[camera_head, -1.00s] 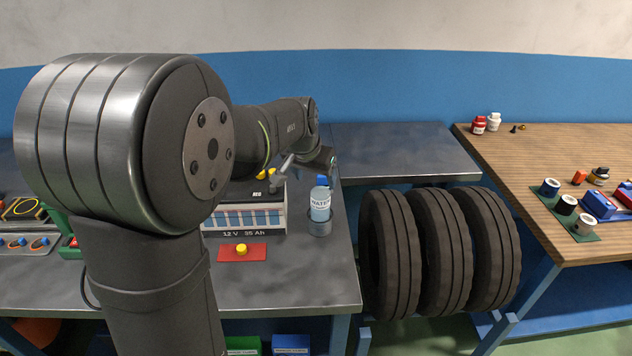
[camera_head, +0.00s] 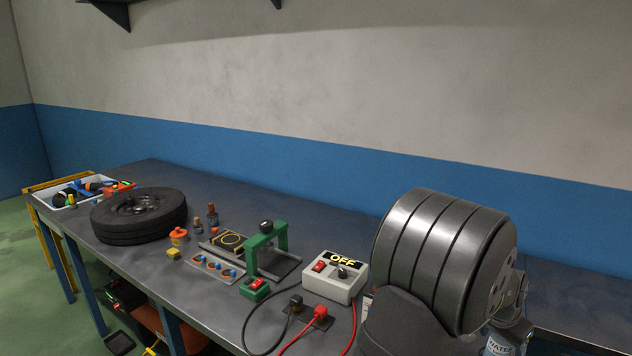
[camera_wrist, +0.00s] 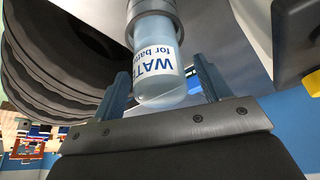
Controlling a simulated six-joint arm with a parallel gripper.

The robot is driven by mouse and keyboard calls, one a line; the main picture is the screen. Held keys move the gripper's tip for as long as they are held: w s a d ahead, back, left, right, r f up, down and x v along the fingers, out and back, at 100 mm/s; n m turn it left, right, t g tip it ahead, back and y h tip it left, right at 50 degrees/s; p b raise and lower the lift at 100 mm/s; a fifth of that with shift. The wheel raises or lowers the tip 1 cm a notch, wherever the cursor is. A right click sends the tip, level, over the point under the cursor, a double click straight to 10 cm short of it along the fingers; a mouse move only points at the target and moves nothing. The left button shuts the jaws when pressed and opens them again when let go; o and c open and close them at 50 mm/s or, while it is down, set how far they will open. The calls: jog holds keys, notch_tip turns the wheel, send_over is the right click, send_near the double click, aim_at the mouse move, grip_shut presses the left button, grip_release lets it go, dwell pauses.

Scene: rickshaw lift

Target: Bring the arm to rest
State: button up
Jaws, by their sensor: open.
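My gripper (camera_wrist: 163,72) is open in the wrist view, with one dark blue finger on each side of a pale blue water bottle (camera_wrist: 163,56). I cannot tell whether either finger touches it. A grey collar (camera_wrist: 150,10) surrounds the bottle's upper end in that picture. The bottle's far tip is not clearly seen. In the head view, only part of the bottle (camera_head: 500,346) shows at the bottom edge, beside my large dark arm joint. My gripper is not clearly visible there, and the lower arm is cut off by the frame.
A grey bench (camera_head: 213,300) carries a tyre (camera_head: 140,222), a white tray (camera_head: 40,196) of parts, a green stand (camera_head: 266,250) and a switch box marked OFF (camera_head: 335,280), with red and black cables.

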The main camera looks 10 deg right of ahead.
jog(key=x, duration=0.2)
jog(key=shift+f, duration=0.4)
jog(key=shift+r, duration=0.4)
